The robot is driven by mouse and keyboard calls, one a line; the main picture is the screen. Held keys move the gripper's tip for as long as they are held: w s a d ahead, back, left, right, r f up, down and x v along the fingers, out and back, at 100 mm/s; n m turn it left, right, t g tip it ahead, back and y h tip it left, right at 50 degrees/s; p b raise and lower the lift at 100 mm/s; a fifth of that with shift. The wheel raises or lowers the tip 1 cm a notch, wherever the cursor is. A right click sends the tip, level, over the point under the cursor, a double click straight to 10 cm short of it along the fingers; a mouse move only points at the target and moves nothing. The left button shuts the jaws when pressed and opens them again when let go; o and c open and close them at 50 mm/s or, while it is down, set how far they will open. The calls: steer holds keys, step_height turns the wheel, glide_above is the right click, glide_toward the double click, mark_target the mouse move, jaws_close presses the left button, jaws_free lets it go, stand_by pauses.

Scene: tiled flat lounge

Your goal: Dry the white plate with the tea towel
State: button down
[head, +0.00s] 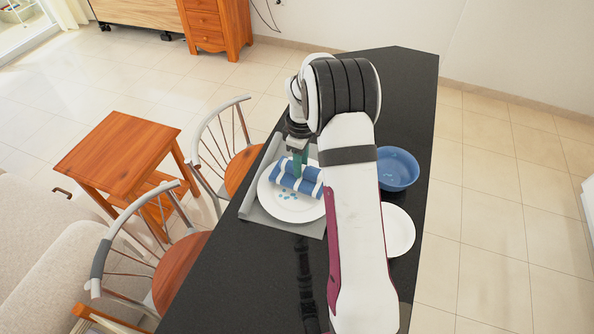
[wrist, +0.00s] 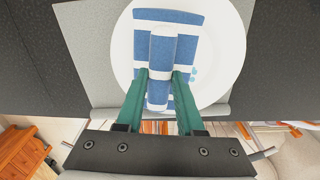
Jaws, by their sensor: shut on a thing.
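The white plate (head: 284,209) lies on a grey mat (head: 247,208) on the black counter. Several blue drops show on its near part in the head view. The blue-and-white striped tea towel (head: 283,177) lies on the plate, partly bunched up. My gripper (head: 301,166) is over the plate with its green fingers at the towel. In the wrist view my gripper (wrist: 159,92) is shut on a raised fold of the towel (wrist: 163,50), with the plate (wrist: 226,65) beneath. A few blue drops show right of the towel there. My arm hides part of the plate's right side in the head view.
A blue bowl (head: 397,168) and a second white plate (head: 398,231) stand right of my arm on the black counter (head: 232,272). Two chairs stand along the counter's left side, with a wooden side table (head: 118,150) beyond. The near left counter is clear.

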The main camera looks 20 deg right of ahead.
mark_target(287, 177)
steer(key=shift+w+d, duration=0.15)
steer(key=shift+w, duration=0.05)
steer(key=shift+a+f, duration=0.1)
steer(key=shift+a, duration=2)
steer(key=shift+s+d, duration=2.15)
steer(key=shift+a, duration=2.1)
steer(key=shift+w+d, duration=2.1)
steer(key=shift+w, duration=0.05)
steer(key=shift+r, duration=1.55)
